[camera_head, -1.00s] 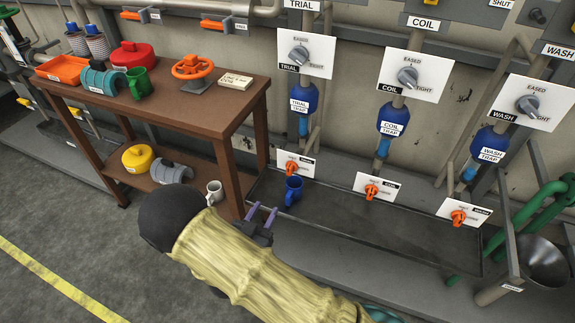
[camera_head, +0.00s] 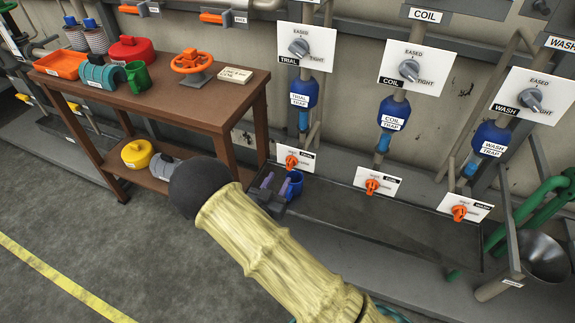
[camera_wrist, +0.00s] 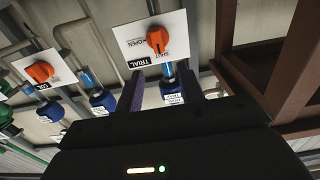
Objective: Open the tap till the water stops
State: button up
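Three orange taps stand on white plates above the trough: the trial tap (camera_head: 291,162), the coil tap (camera_head: 372,187) and the wash tap (camera_head: 459,213). The trial tap also shows large in the wrist view (camera_wrist: 157,40), on a plate marked OPEN and SHUT, with the coil tap (camera_wrist: 40,71) to its left. My gripper (camera_head: 279,184) is open and empty, its purple fingers apart, just below and left of the trial tap and not touching it. A blue mug (camera_head: 297,183) stands in the trough behind the fingers, partly hidden. Blue tubing (camera_head: 303,121) shows under the trial trap (camera_head: 304,93).
Grey dials for trial (camera_head: 299,47), coil (camera_head: 409,69) and wash (camera_head: 530,99) sit higher on the wall. A brown table (camera_head: 180,105) with an orange handwheel (camera_head: 192,62) stands at left. The trough (camera_head: 400,225) is clear right of the mug. A funnel (camera_head: 545,258) stands at far right.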

aim_at(288, 163)
jog(key=x, duration=0.8)
jog(key=shift+b, duration=0.3)
jog(key=shift+c, duration=0.2)
jog(key=c, duration=0.7)
